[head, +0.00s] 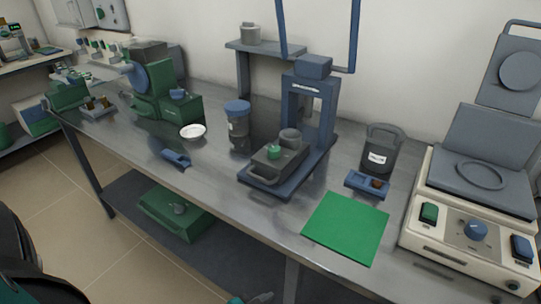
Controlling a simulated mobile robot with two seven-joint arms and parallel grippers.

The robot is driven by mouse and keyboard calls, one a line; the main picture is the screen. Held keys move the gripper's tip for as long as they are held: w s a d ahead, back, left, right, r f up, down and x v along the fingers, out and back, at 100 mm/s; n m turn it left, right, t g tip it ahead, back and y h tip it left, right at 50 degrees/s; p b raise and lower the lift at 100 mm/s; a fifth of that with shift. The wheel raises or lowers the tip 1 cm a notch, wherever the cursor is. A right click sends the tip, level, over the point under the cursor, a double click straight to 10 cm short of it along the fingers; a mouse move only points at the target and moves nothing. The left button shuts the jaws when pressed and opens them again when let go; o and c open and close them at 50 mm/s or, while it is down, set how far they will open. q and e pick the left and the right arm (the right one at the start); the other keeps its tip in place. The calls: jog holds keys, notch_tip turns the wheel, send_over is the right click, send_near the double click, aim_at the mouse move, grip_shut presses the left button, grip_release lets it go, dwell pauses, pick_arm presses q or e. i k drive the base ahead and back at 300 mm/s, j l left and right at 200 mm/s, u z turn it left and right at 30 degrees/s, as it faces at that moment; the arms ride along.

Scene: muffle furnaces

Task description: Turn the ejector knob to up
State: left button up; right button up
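A blue round knob (478,230) sits on the sloped front panel of a cream machine (450,255) at the right, between a green switch (429,212) and a blue switch (521,248). Its pointer direction is too small to read. A blue-framed press (322,122) stands mid-table, with a grey block (268,172) carrying a small green part (273,153) at its base. No label shows which part is the ejector knob.
A small blue tray (366,184) and a dark labelled canister (380,152) stand between press and machine. A blue-lidded jar (238,126), white dish (193,131) and green machine (160,90) are left. The front-left tabletop is mostly clear.

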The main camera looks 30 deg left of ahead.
aim_at(273, 151)
jog(key=u, duration=1.15)
